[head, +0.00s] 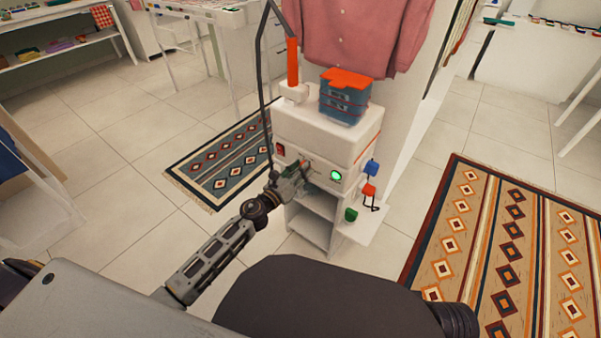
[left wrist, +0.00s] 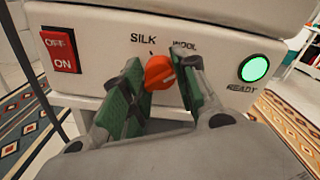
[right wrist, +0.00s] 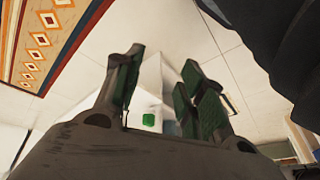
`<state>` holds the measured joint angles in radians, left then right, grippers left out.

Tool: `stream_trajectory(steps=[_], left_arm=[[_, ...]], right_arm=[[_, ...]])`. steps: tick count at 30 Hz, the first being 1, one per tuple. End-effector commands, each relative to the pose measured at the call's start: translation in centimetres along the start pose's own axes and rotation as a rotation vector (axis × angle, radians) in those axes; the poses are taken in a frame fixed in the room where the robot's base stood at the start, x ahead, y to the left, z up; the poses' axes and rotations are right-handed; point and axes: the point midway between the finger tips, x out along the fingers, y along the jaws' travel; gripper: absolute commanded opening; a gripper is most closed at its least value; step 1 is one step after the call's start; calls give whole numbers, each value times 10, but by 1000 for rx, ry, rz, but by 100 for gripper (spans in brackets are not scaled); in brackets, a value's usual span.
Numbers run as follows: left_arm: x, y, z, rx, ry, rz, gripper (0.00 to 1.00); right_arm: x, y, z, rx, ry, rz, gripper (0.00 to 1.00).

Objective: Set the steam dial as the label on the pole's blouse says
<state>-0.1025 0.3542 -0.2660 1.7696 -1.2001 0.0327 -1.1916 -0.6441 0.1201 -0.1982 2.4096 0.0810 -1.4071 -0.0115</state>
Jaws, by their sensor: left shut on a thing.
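The steam dial (left wrist: 158,72) is an orange-red knob on the front panel of the white steamer (head: 322,130). The words SILK and WOOL are printed above it; which one it points at is unclear. My left gripper (left wrist: 160,84), also in the head view (head: 300,177), has its fingers on both sides of the dial and is shut on it. A pink blouse (head: 345,30) hangs above the steamer; its label does not show. My right gripper (right wrist: 165,88) shows in the right wrist view, fingers apart, with nothing between them.
A red OFF/ON switch (left wrist: 61,50) and a lit green READY light (left wrist: 254,68) flank the dial. Patterned rugs (head: 510,250) lie on the tiles.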

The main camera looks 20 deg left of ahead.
Motion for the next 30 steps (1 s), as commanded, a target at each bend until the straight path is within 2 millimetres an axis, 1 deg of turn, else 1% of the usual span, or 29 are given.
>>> stream_trajectory(steps=[1, 6, 13, 20, 24, 30], left_arm=[[0, 0, -3, 44, 3, -1, 6], [0, 0, -2, 206, 2, -2, 6], [0, 0, -2, 425, 3, -2, 6], [0, 0, -1, 642, 3, -3, 6], [0, 0, -1, 759, 4, -2, 6], [0, 0, -1, 887, 3, -2, 6]], right_arm=[[6, 0, 3, 1, 1, -3, 40], [16, -1, 1, 4, 23, -11, 40], [21, -1, -2, 8, 43, -16, 40], [19, -2, -2, 13, 37, -17, 40], [14, -1, -1, 14, 24, -12, 40], [4, 0, -1, 11, 5, -4, 40]])
